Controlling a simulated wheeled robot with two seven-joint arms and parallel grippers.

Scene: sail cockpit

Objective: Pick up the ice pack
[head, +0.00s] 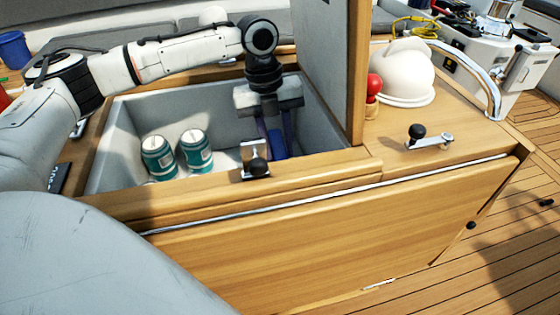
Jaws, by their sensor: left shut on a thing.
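The ice pack (278,143) is a blue block, low inside the grey-lined cooler box (118,140) at its right part. My left gripper (272,132) reaches down into the box from above, with its fingers on the ice pack and shut on it. The front wall and the latch hide the lower part of the pack, so I cannot tell whether it touches the floor of the box. My right gripper is not in view.
Two green-and-white cans (195,151) stand in the box's left part. A raised lid (338,60) stands at the right. A metal latch (255,160) sits on the front rim. A white domed vent (403,75), red knob (374,84) and winch handle (428,137) lie right of it.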

